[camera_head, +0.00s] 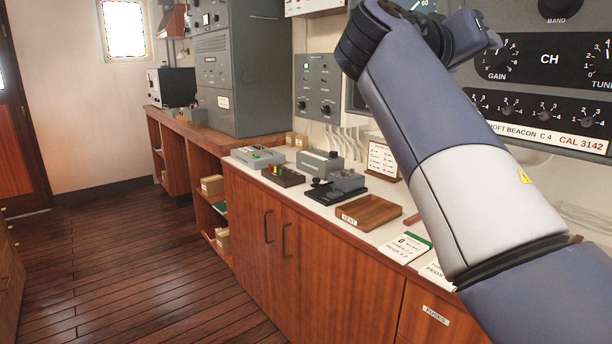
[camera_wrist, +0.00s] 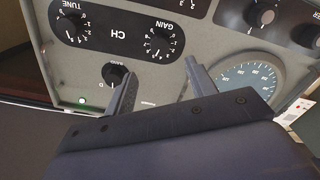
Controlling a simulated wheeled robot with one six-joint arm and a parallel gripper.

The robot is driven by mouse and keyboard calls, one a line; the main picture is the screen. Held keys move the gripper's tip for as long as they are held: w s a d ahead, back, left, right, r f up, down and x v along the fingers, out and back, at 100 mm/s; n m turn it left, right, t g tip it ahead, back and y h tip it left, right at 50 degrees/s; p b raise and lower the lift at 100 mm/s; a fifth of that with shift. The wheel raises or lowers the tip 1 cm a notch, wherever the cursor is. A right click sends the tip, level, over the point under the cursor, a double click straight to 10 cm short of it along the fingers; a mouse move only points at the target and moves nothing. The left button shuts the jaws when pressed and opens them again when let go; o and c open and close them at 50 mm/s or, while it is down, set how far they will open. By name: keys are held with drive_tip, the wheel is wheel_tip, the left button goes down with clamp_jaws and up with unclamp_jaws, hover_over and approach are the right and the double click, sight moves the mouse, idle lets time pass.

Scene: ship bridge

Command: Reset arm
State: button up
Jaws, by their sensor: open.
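My gripper (camera_wrist: 160,95) shows in the wrist view with its two fingers apart and nothing between them. It faces a grey radio panel (camera_wrist: 205,45) that appears upside down there, with TUNE, GAIN and BAND knobs and a round dial. One finger appears close to the BAND knob (camera_wrist: 115,75); I cannot tell whether they touch. In the head view my arm (camera_head: 455,160) rises from the lower right to the top of the picture, in front of the wall equipment. The fingers cannot be made out clearly in the head view.
The counter (camera_head: 330,208) below holds a wooden tray (camera_head: 368,212), a telegraph key (camera_head: 337,187), a grey box (camera_head: 258,157) and cards (camera_head: 405,247). Radio panels (camera_head: 545,60) cover the wall at right. The wooden floor (camera_head: 110,260) at left is clear.

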sight(495, 56)
drive_tip(key=p+x, duration=0.1)
drive_tip(key=x, duration=0.8)
drive_tip(key=shift+w+d+r+n+p, duration=0.15)
drive_tip(key=shift+w+d+n+p, duration=0.05)
drive_tip(key=shift+n+p, duration=0.1)
drive_tip(key=shift+s+a+n+p, duration=0.15)
drive_tip(key=shift+n+p, duration=0.4)
drive_tip(key=shift+n, duration=0.55)
drive_tip(key=n+p, duration=0.2)
drive_tip(key=n, duration=0.1)
drive_tip(key=n+p, duration=0.3)
drive_tip(key=n, duration=0.2)
drive_tip(key=shift+r+n+p, duration=0.1)
drive_tip(key=shift+n+p, duration=0.2)
drive_tip(key=shift+p, duration=0.1)
drive_tip(key=n+p, duration=0.2)
drive_tip(key=n, duration=0.1)
drive_tip(key=shift+p, duration=0.3)
drive_tip(key=n+p, duration=0.3)
drive_tip(key=n, duration=0.1)
drive_tip(key=n+p, duration=0.3)
drive_tip(key=shift+n, duration=0.3)
drive_tip(key=shift+n+p, duration=0.45)
drive_tip(key=shift+n, duration=0.05)
